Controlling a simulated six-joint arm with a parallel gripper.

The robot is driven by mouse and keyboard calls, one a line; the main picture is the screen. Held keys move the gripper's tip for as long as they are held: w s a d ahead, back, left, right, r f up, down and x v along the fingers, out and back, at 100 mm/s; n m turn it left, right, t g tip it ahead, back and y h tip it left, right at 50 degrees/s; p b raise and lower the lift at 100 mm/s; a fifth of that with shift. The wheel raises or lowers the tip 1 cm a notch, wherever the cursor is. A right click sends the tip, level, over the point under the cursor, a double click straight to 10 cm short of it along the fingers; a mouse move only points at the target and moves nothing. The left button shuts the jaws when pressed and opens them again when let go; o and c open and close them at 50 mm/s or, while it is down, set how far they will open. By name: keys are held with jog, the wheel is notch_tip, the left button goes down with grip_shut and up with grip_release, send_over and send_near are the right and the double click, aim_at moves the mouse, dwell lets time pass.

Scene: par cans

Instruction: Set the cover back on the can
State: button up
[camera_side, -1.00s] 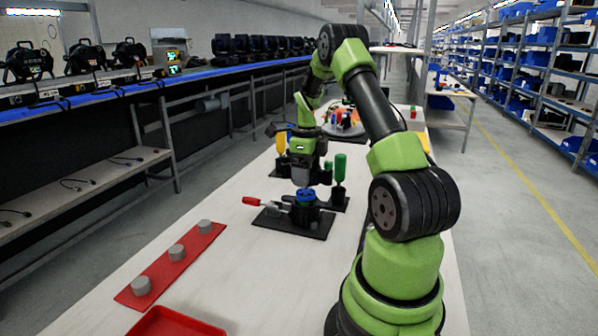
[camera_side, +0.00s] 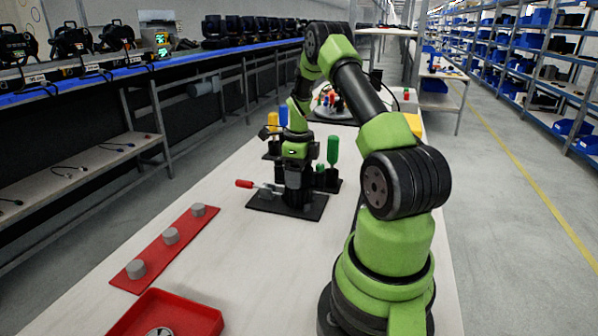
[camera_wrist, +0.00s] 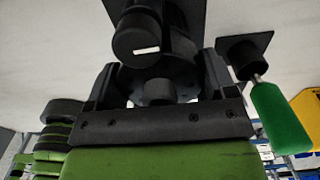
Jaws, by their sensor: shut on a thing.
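The dark can (camera_side: 297,197) stands on a black base plate (camera_side: 317,211) in the side view. My gripper (camera_side: 297,178) points down directly over the can and hides its top. In the wrist view my gripper (camera_wrist: 158,75) has a finger on each side of a dark round piece, seemingly the cover (camera_wrist: 185,75), with a short grey knob in its middle. The jaws are shut on it. Whether the cover touches the can or is fully seated on it cannot be told, as the fingers and cover hide the join.
A red-handled tool (camera_side: 245,184) lies at the plate's left edge. A green-handled tool (camera_side: 333,150) stands upright close on the right. A red strip (camera_side: 150,257) with grey cylinders and a red tray (camera_side: 205,320) lie in front, with clear table between.

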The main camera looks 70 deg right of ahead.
jog(key=shift+f, duration=0.1)
dwell(0.5)
jog(key=o, duration=0.5)
jog(key=shift+o, duration=0.2)
jog(key=shift+o, duration=1.3)
notch_tip(320, 180, up, 10)
